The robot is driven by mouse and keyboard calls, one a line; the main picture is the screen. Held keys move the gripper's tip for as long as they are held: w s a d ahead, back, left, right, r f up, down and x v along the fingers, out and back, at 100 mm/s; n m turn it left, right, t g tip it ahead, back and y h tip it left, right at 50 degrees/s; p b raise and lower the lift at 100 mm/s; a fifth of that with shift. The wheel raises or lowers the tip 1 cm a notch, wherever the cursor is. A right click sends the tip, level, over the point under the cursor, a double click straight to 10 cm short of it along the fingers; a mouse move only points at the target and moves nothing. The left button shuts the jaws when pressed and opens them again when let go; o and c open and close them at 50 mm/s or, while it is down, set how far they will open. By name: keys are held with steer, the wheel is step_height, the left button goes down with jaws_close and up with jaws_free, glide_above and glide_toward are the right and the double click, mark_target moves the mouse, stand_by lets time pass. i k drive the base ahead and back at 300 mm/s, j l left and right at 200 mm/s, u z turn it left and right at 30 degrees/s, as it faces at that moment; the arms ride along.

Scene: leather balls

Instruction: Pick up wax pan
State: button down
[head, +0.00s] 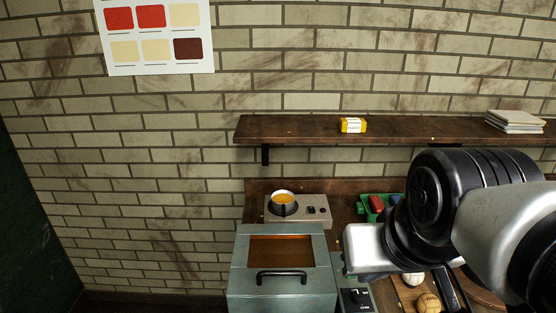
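The wax pan (283,205) is a small dark round pan with a pale rim and orange wax inside.
A grey metal box (237,285) with an amber window and black handle stands in front of the hotplate. A green tray (364,212) with coloured blocks sits to the right. Leather balls (428,302) lie at the lower right. A wooden shelf (290,128) runs above the bench.

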mark_target(283, 200)
steer(key=k+j+z, duration=0.25)
steer(key=j, duration=0.3)
steer(key=k+j+z, duration=0.1)
steer(key=j, duration=0.25)
steer(key=k+j+z, duration=0.1)
steer(key=j, duration=0.3)
steer(key=i+j+z, duration=0.1)
steer(key=j, duration=0.2)
steer(key=i+j+z, duration=0.1)
steer(key=j, duration=0.25)
steer(key=i+j+z, duration=0.1)
steer(key=j, duration=0.2)
